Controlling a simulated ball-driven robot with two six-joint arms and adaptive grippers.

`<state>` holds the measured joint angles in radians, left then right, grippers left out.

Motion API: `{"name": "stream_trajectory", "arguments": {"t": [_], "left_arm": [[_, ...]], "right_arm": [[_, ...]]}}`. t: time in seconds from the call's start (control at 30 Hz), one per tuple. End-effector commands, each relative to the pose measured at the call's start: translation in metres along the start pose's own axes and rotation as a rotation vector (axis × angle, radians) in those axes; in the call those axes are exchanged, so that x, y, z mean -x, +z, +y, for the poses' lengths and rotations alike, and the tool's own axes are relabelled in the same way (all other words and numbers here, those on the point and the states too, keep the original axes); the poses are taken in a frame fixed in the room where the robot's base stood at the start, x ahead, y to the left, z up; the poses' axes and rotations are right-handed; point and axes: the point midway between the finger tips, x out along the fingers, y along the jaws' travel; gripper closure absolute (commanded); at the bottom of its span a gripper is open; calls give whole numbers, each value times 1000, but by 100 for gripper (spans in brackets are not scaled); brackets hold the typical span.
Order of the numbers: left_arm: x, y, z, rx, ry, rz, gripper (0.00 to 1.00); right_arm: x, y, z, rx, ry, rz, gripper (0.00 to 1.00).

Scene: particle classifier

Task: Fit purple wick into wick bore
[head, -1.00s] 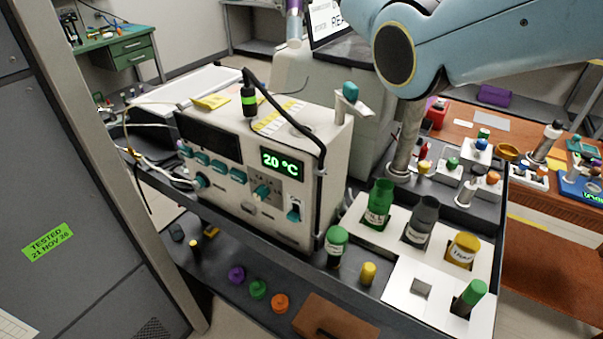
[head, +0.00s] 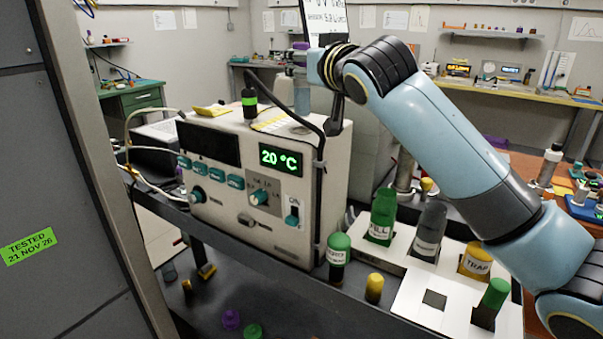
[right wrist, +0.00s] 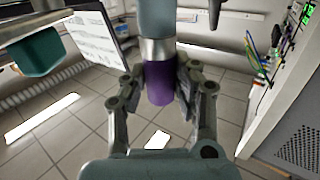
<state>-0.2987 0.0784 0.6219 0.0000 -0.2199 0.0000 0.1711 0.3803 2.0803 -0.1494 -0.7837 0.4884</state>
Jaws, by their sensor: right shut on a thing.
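My right gripper (right wrist: 160,82) is shut around a purple cylinder, which I take for the purple wick (right wrist: 158,88). A metal collar and a grey-blue tube continue from its purple end. The purple wick (head: 299,60) is upright there, with the grey-blue part hanging below the purple. It is apart from the instrument as far as I can see. I cannot pick out the wick bore. My left gripper is not in view.
The instrument reads 20 °C; a black cable (head: 295,105) arches over its top. A white rack (head: 415,300) right of it holds green, grey and yellow bottles. A green-capped bottle (head: 338,255) and yellow knob (head: 374,288) stand in front. A grey cabinet (head: 60,200) closes the left.

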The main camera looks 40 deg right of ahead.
Motion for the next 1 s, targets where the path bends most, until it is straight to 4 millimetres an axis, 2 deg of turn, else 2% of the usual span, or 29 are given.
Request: {"name": "stream_trajectory", "arguments": {"t": [0.13, 0.33, 0.57, 0.7, 0.8, 1.0], "left_arm": [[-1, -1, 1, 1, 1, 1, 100], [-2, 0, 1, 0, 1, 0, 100], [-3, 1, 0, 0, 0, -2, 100], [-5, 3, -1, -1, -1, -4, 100], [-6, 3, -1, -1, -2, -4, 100], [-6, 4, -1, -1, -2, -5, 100]], "right_arm": [[0, 14, 0, -1, 1, 37, 100], [-2, 52, 0, 0, 0, 41, 100], [-3, 73, 0, 0, 1, 43, 100], [-4, 96, 0, -2, 1, 40, 100], [-4, 103, 0, -1, 0, 42, 100], [-4, 102, 0, -1, 0, 44, 100]]}}
